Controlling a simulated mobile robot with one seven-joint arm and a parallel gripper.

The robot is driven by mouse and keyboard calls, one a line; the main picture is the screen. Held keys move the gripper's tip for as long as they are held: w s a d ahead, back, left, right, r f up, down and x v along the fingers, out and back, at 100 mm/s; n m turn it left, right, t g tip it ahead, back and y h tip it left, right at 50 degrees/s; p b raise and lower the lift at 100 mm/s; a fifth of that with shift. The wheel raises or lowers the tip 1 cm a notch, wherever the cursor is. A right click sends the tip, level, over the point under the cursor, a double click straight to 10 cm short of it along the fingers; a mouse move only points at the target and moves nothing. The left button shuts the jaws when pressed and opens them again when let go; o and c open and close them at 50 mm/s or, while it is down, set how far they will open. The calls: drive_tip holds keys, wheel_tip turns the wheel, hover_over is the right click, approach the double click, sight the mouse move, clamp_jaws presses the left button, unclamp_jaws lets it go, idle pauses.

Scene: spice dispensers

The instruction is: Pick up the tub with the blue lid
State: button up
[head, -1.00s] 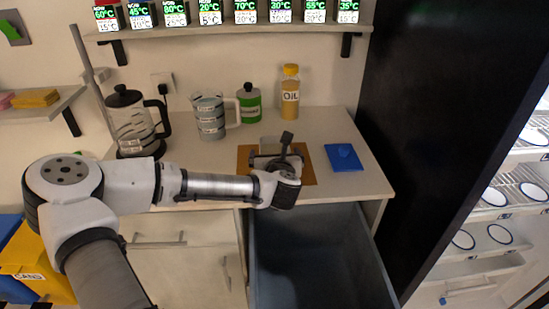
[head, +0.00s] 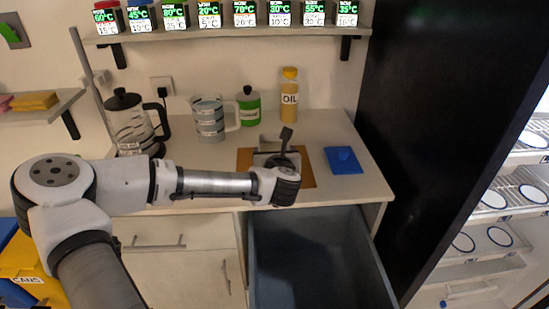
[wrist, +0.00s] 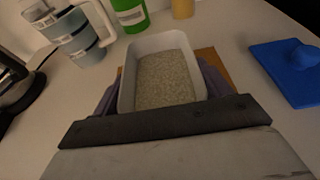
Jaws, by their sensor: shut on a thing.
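The white tub (wrist: 133,75) stands open in the wrist view, filled with grainy beige contents (wrist: 165,80). In the head view the tub (head: 270,143) is mostly hidden behind my gripper. The blue lid (wrist: 290,68) is off the tub and lies flat on the counter to its right; it also shows in the head view (head: 342,160). My gripper (head: 272,158) is shut on the tub, with dark fingers along its left and right sides in the wrist view. The tub is over or on a brown board; I cannot tell whether it touches.
The brown board (head: 306,172) is on the counter (head: 215,160). A coffee press (head: 128,125), measuring jug (head: 208,118), green bottle (head: 248,105) and oil bottle (head: 289,98) stand behind. An open drawer (head: 300,255) is below the counter edge. A black panel (head: 440,100) rises at right.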

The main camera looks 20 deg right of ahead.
wheel_tip(320, 180, up, 18)
drive_tip(key=shift+r, duration=0.15)
drive_tip(key=shift+s+d, duration=0.1)
